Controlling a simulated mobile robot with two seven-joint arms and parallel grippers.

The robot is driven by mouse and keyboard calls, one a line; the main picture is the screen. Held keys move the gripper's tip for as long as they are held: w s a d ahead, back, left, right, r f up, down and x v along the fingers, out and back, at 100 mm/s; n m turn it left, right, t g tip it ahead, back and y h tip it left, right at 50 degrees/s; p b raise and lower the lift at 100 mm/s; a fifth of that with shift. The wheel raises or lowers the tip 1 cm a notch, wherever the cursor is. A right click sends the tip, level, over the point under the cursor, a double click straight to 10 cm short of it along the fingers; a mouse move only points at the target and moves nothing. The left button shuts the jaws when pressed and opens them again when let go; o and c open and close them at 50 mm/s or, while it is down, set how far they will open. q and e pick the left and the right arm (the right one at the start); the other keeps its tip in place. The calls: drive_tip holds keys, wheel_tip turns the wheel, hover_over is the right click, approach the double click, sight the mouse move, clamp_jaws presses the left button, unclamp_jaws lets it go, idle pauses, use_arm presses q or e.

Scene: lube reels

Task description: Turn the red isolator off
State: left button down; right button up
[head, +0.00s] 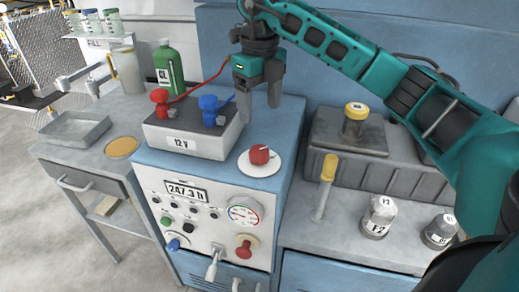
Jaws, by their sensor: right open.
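A red rotary knob (259,155) sits on a round white plate (251,168) on top of the blue cabinet; it looks like the red isolator. My right gripper (259,104) is open and empty, with its fingers pointing down. In the picture it is just above the knob and apart from it, beside the grey 12 V battery box. A second red knob (244,248) is on the cabinet's front panel, below the gauge. My left gripper is not in view.
The 12 V box (183,142) carries a red clamp (160,99) and a blue clamp (211,108), with a red cable running behind my gripper. A yellow-topped post (328,168) and two small canisters (379,216) (439,231) stand on the right bench. A green bottle (169,68) stands at the left.

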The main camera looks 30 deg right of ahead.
sight(260, 150)
wheel_tip(260, 150, down, 12)
drive_tip(key=shift+f+b, duration=0.25)
drive_tip(key=shift+b, duration=0.05)
drive_tip(key=c, duration=1)
